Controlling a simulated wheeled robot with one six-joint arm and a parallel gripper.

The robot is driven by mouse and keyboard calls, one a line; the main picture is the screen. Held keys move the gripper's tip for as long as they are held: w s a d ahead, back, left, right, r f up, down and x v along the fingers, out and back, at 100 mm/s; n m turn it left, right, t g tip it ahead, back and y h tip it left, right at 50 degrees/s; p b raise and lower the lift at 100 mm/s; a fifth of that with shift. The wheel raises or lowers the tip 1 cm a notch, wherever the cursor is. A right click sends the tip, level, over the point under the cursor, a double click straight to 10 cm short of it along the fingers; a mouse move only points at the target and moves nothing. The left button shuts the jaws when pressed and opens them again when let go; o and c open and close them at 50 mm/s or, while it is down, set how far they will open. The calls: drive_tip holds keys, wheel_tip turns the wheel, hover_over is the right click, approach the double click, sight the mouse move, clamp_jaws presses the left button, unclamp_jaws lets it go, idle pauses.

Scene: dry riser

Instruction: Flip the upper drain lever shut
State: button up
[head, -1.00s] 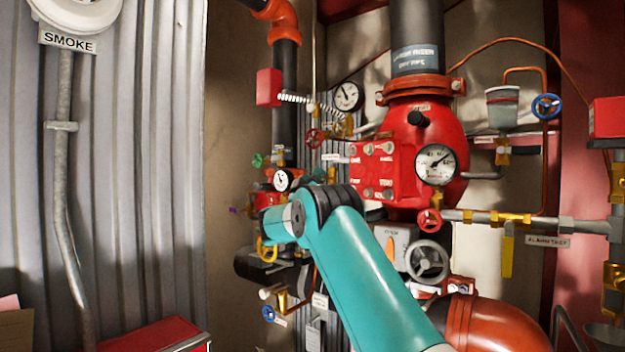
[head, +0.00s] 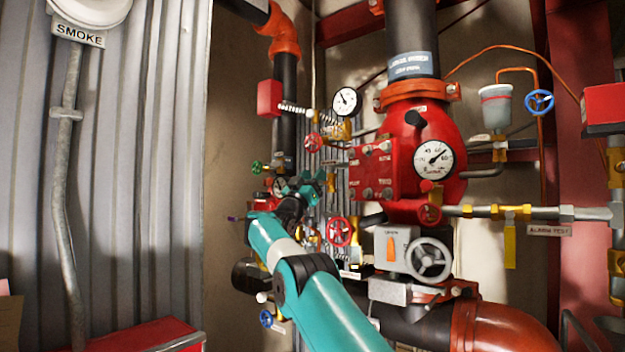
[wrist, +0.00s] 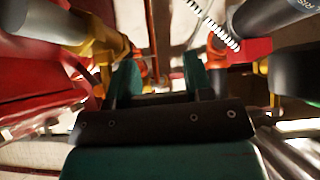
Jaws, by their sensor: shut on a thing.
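My gripper (head: 318,183) reaches in among the pipework left of the red valve body, small and partly hidden by my arm in the head view. In the wrist view its two teal fingers (wrist: 160,78) stand apart on either side of a narrow gap. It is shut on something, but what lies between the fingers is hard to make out. A yellow brass fitting (wrist: 105,42) is close to the left finger. I cannot pick out the upper drain lever or its position with certainty in either view.
The red valve body (head: 400,160) with its gauge (head: 433,159) stands right of my gripper. A red handwheel (head: 339,231), grey handwheel (head: 428,259) and yellow lever (head: 510,246) are nearby. A corrugated wall (head: 150,180) fills the left.

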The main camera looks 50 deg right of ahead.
drive_tip(key=o, duration=0.6)
drive_tip(key=shift+o, duration=0.2)
drive_tip(key=shift+n+t, duration=0.3)
